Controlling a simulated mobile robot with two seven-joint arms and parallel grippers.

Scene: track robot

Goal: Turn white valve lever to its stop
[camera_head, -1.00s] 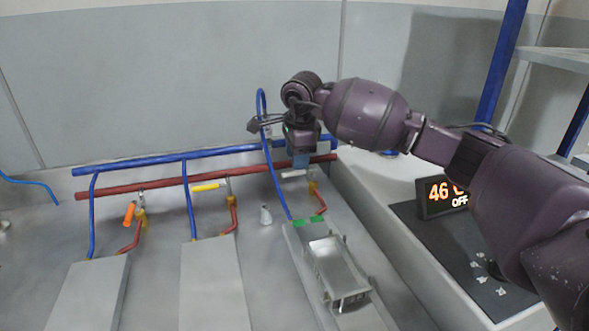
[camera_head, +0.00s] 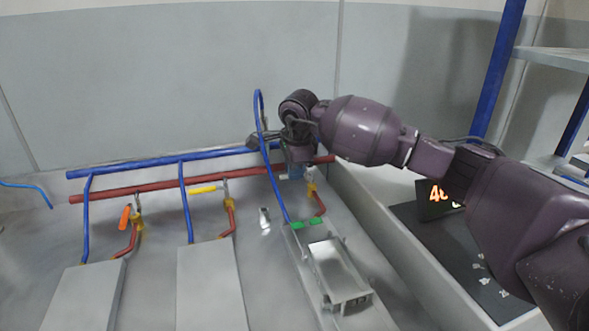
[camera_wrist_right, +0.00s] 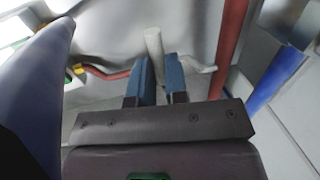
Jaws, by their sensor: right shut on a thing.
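The white valve lever (camera_wrist_right: 153,44) shows in the right wrist view as a pale round bar, its near end between my right gripper's two blue fingers (camera_wrist_right: 160,74). The jaws are shut on it. In the head view my right gripper (camera_head: 295,171) points down at the rightmost valve (camera_head: 312,189), and it hides most or all of the lever. That valve sits on a short red branch pipe below the long red pipe (camera_head: 150,187). My left gripper is not in view.
A blue hose (camera_head: 268,150) loops up close beside my gripper. Valves with an orange lever (camera_head: 125,217) and a yellow lever (camera_head: 203,189) stand to the left. A metal tray (camera_head: 337,270) lies in front. A sink-like trough with a lit display (camera_head: 437,197) is at right.

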